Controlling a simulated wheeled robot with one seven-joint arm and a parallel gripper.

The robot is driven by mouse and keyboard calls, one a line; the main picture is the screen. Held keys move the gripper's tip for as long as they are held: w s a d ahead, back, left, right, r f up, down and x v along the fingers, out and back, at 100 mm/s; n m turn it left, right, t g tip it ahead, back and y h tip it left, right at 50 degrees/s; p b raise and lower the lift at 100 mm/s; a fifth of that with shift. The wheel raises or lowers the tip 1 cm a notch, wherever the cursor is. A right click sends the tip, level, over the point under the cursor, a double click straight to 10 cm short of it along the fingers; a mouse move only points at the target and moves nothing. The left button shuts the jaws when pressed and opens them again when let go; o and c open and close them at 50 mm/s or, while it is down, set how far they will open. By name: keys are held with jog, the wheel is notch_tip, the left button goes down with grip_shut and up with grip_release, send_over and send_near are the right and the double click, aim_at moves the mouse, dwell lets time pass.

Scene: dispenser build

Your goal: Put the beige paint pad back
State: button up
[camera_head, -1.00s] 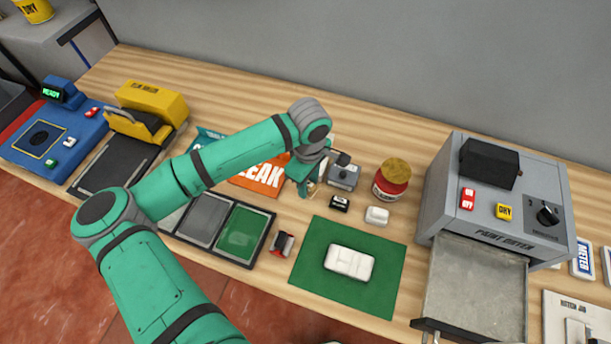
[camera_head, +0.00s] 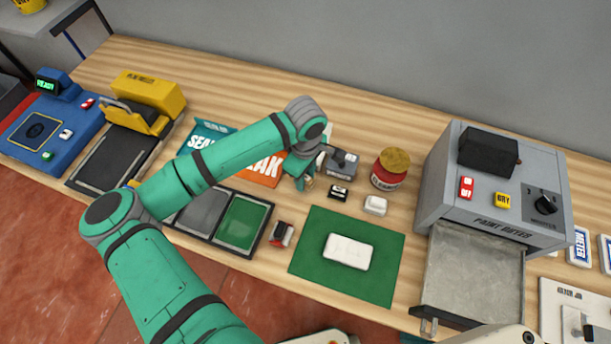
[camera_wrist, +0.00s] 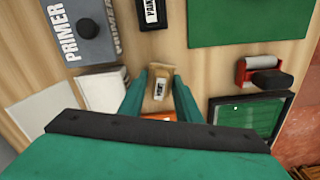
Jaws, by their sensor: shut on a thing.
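My gripper (camera_wrist: 160,90) is shut on a small beige block with a dark-marked label, which I take to be the beige paint pad (camera_wrist: 160,74). In the wrist view the pad sits between the two green fingers, above the wooden bench. In the head view my gripper (camera_head: 302,181) is low over the bench, left of the grey primer block (camera_head: 340,163). The pad is mostly hidden there. Whether the pad touches the bench cannot be told.
A small black block (camera_head: 338,193), a white block (camera_head: 375,205) and a jar (camera_head: 390,170) stand to the right. Nearer are a green mat (camera_head: 310,258), a red-and-black tool (camera_head: 281,234) and a tray with a green compartment (camera_head: 241,222). An orange card (camera_head: 262,172) lies left.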

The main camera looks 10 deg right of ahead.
jog(key=shift+f, duration=0.55)
jog(key=o, duration=1.1)
jog(key=shift+o, duration=0.6)
jog(key=o, duration=0.5)
jog(key=shift+r, duration=0.15)
jog(key=shift+w+r, duration=0.2)
jog(key=shift+r, duration=1.85)
jog(key=shift+s+r, duration=0.2)
jog(key=shift+r, duration=1.65)
